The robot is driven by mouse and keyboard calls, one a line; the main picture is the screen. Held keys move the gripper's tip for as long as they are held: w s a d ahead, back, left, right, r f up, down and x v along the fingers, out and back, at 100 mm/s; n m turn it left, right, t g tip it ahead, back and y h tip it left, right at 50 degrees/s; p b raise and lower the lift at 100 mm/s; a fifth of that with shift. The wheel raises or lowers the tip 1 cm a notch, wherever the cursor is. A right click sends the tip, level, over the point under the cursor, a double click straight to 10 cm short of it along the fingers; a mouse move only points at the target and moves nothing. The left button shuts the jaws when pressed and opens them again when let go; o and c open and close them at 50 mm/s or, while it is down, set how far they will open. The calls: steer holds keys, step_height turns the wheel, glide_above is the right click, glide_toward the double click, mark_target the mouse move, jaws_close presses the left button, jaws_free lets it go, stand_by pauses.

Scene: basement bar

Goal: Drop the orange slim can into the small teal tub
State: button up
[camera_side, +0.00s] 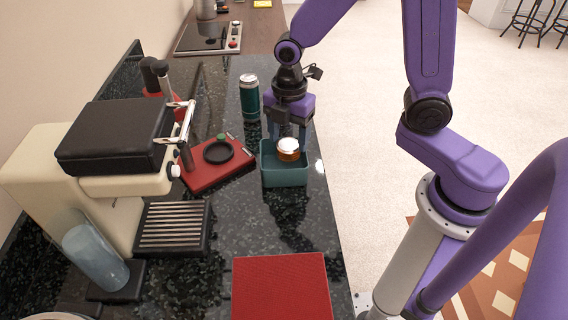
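The orange can (288,150), with a pale silvery top, shows inside the opening of the small teal tub (284,177). Its lower part is hidden by the tub's front wall. My gripper (288,136) points down over the tub, its fingers apart, one toward each side of the can's top. I cannot tell whether the fingers touch the can or stand clear of it.
A dark green can (249,98) stands upright behind the tub, left of my gripper. A red tray with a black ring (217,172) lies to the left. A cream coffee machine (112,188) is further left. A red mat (283,287) lies in front; the counter's right edge is close.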

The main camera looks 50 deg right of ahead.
steer(key=shift+o, duration=0.9)
step_height(320, 180, up, 18)
steer(key=shift+f, duration=0.25)
steer(key=shift+s+f, duration=0.1)
steer(key=s+d+f+m, duration=0.2)
steer(key=s+f+m, duration=0.2)
steer(key=s, duration=0.5)
steer(key=s+d+f+m, duration=0.2)
steer(key=s+f+m, duration=0.2)
steer(key=s, duration=0.6)
step_height(320, 180, down, 2)
steer(key=shift+f, duration=0.15)
stand_by(0.6)
